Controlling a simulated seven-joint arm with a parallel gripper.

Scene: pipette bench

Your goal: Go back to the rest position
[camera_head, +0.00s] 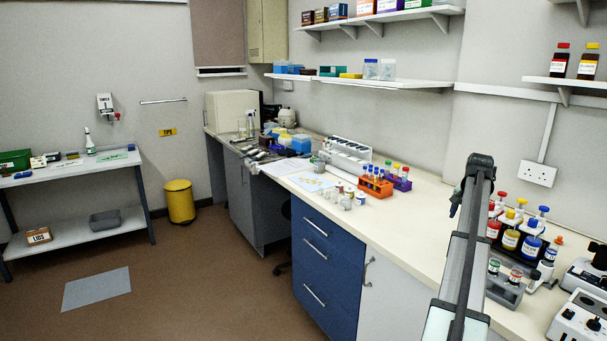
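My arm rises from the bottom edge of the head view, right of centre, over the bench (400,232). A small dark part at its far end, likely my gripper (455,203), hangs on the left side of the arm. It is small and partly hidden by the arm, so its fingers and anything in them cannot be made out.
Coloured bottles (510,238) stand right of my arm, with a grey rack (505,290) in front. White devices (578,318) stand at the far right. An orange tube rack (376,187) and small vials (347,199) stand left. The bench just left of my arm is clear.

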